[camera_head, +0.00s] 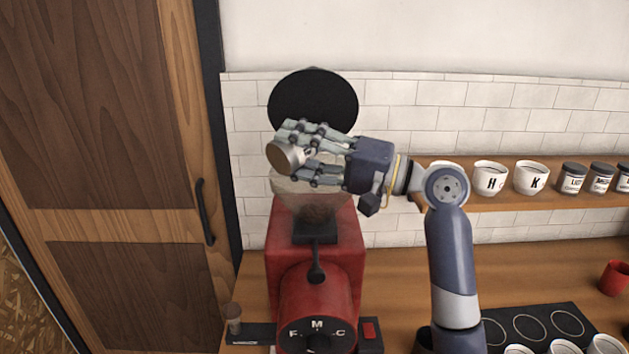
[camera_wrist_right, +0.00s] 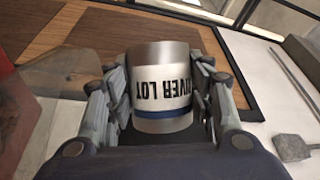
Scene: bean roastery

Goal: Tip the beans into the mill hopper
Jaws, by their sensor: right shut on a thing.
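My right gripper (camera_head: 308,157) is shut on a metal can (camera_head: 284,157). In the right wrist view the can (camera_wrist_right: 160,88) sits between the fingers of the gripper (camera_wrist_right: 160,110), and its white label reads upside down, partly "IVER LOT". In the head view the can lies tipped on its side above the clear mill hopper (camera_head: 290,188). The red mill (camera_head: 340,240) stands on the counter. Dark brown beans (camera_head: 318,213) show low in the hopper. The can's inside is hidden. My left gripper is out of view.
A round black lid (camera_head: 313,98) stands raised behind the hopper. A small jar (camera_head: 233,318) stands left of the mill. Lettered cups (camera_head: 491,178) and jars (camera_head: 573,178) line the wall shelf. A red mug (camera_head: 615,278) stands far right. The counter (camera_head: 395,270) right of the mill is partly clear.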

